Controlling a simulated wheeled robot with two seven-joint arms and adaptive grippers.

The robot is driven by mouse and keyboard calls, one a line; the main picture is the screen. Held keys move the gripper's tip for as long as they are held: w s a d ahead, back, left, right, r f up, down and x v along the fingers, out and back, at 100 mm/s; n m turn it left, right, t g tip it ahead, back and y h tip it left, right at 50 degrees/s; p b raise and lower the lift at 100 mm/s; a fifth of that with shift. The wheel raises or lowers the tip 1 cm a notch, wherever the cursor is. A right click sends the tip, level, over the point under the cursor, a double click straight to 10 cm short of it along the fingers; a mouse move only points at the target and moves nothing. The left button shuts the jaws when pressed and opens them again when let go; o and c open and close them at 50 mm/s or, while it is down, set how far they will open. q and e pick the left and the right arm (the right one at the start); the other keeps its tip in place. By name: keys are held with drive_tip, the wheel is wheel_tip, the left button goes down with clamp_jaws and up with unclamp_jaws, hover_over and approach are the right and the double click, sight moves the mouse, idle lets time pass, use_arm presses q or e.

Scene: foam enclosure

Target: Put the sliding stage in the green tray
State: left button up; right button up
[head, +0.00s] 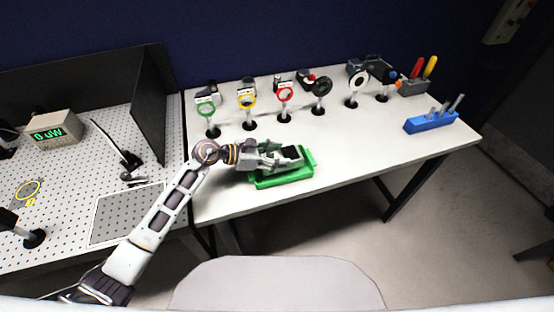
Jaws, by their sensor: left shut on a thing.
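The green tray (285,182) lies near the front edge of the white table, left of its middle. My left gripper (290,155) is over the tray. It is shut on a small dark block, the sliding stage (292,152), which shows at the fingertips. The gripper and arm hide part of the tray. I cannot tell whether the stage touches the tray floor. My right gripper is not in view.
Several post-mounted optics stand in a row behind the tray, among them a red ring (285,94) and a yellow ring (247,97). A blue holder (430,122) is at the right. A perforated board (85,175) with a power meter (53,131) is at the left. The table right of the tray is clear.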

use_arm(q)
drive_tip(key=shift+f, duration=0.9)
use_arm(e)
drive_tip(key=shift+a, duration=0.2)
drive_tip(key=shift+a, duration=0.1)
use_arm(q)
drive_tip(key=shift+f, duration=0.1)
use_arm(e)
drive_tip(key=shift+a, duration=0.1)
use_arm(q)
drive_tip(key=o, duration=1.5)
drive_tip(key=shift+f, duration=0.1)
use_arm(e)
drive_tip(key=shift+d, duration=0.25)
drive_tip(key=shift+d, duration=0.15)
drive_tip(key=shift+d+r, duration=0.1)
